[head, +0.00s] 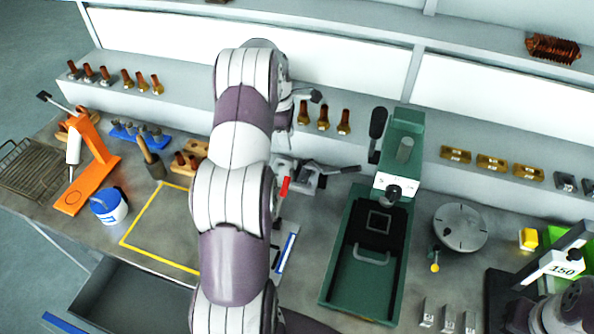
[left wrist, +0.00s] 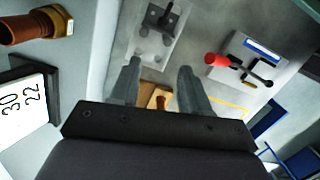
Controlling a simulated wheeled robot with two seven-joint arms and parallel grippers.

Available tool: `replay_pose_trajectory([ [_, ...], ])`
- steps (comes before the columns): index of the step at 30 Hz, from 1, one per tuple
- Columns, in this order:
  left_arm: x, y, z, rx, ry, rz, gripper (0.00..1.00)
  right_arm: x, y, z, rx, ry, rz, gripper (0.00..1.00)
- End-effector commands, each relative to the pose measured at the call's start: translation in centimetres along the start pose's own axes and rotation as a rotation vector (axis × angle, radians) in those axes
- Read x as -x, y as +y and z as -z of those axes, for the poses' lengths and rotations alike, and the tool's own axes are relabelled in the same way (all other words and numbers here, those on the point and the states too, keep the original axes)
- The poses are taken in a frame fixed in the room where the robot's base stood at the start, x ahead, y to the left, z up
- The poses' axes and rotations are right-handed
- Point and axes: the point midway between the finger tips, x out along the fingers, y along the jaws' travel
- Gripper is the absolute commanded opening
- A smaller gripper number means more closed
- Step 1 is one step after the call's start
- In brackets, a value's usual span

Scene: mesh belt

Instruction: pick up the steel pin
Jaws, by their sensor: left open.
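I cannot make out the steel pin for certain in either view. Past the fingertips is a metal plate (left wrist: 148,52) with a dark upright fitting. A wooden block (left wrist: 156,97) with a brown peg shows between the fingers, farther off. In the head view my left arm hides much of the bench middle. My right gripper is out of sight.
Copper-coloured bolts (head: 323,118) line the back ledge. An orange stand (head: 92,160), a blue-and-white tub (head: 108,206) and a wire mesh (head: 35,168) are at left. The yellow-outlined area (head: 160,230) looks clear.

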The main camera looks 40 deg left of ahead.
Motion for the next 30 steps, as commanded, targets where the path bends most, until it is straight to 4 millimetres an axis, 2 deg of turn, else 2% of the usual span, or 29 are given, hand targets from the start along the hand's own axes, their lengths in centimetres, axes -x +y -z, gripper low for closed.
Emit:
replay_pose_trajectory([
  [1,-2.5,0.0,0.1,-0.001,0.000,0.000,0.46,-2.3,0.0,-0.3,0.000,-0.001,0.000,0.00],
  [3,-3.6,0.0,0.1,-0.001,0.000,0.000,0.46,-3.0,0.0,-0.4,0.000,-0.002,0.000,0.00],
  [7,-4.7,0.0,0.0,-0.001,0.000,-0.001,0.46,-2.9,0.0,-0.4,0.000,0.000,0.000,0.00],
  [10,-5.5,-0.4,-0.2,0.000,0.000,0.003,0.46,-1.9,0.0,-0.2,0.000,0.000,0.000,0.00],
  [13,-7.2,-0.9,-0.4,0.000,0.000,0.005,0.46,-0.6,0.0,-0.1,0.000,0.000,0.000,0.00],
  [16,-9.1,-0.9,-0.4,0.000,0.000,0.002,0.46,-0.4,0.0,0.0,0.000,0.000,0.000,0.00],
  [19,-9.9,-0.9,-0.3,0.000,0.000,0.001,0.46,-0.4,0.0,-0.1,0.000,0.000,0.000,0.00],
  [24,-10.0,-0.8,-0.3,0.000,0.000,0.000,0.46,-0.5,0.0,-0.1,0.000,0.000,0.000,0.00],
  [28,-10.0,-0.8,-0.3,0.000,0.000,0.000,0.04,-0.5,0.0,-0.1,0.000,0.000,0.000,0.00],
  [29,-10.0,-0.8,-0.3,0.000,0.000,0.000,0.00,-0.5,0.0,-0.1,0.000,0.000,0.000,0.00],
  [30,-10.0,-0.8,-0.3,0.000,0.000,0.000,0.00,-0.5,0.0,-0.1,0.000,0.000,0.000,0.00],
])
